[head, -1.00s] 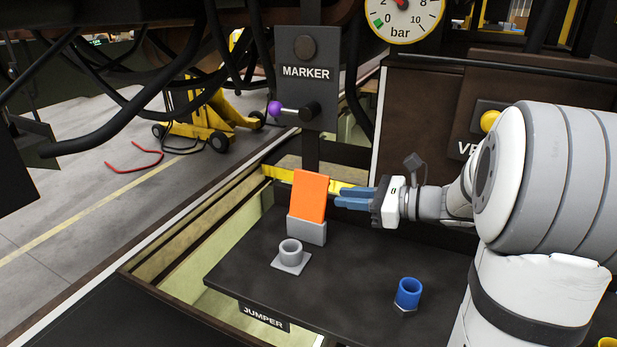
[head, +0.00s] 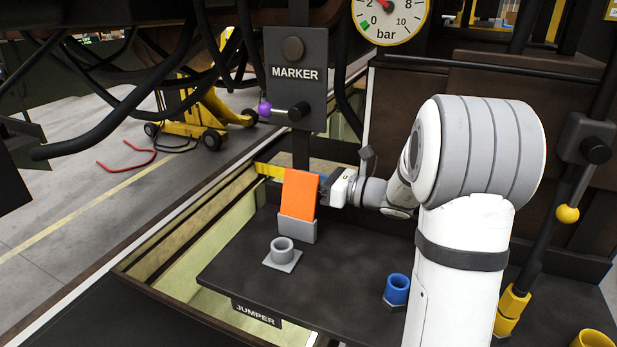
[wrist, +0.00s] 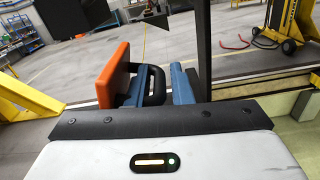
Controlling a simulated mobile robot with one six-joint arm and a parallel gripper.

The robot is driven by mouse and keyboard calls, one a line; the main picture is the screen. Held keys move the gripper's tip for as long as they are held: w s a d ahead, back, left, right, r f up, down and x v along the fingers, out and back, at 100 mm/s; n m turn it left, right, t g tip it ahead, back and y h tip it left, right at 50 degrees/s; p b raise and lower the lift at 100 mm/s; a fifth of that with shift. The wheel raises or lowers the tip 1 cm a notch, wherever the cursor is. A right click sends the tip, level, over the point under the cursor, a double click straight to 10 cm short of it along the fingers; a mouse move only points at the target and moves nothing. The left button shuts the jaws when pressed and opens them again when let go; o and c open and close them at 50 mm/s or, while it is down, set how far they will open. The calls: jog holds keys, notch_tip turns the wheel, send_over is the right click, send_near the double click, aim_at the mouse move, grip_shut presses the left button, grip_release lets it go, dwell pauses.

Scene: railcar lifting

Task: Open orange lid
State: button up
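The orange lid (head: 299,195) stands upright, tilted slightly, on a grey box (head: 297,229) on the dark deck. In the wrist view the lid (wrist: 113,75) is at the left, with a black loop handle (wrist: 157,84) on its side facing right. My gripper (wrist: 160,92) has its blue fingers apart, on either side of the handle. A gap shows between the handle and the right finger; contact with the left finger is unclear. In the head view my gripper (head: 324,187) is close behind the lid's right edge, and the lid partly hides its fingers.
A grey socket (head: 283,251) stands in front of the box, and a blue socket (head: 397,290) to the right. A MARKER panel (head: 296,78) with a purple-knobbed lever (head: 265,109) hangs above the lid. A black post (wrist: 204,50) rises beyond the fingers.

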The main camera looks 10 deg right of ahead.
grip_shut()
dwell(0.4)
jog(key=shift+s+a+r+n+b, duration=0.1)
jog(key=shift+s+a+n+b, duration=0.3)
jog(key=shift+b, duration=0.5)
jog(key=shift+s+a+r+n+b, duration=0.25)
jog(key=shift+s+r+n+b, duration=0.25)
jog(key=shift+n+b, duration=0.4)
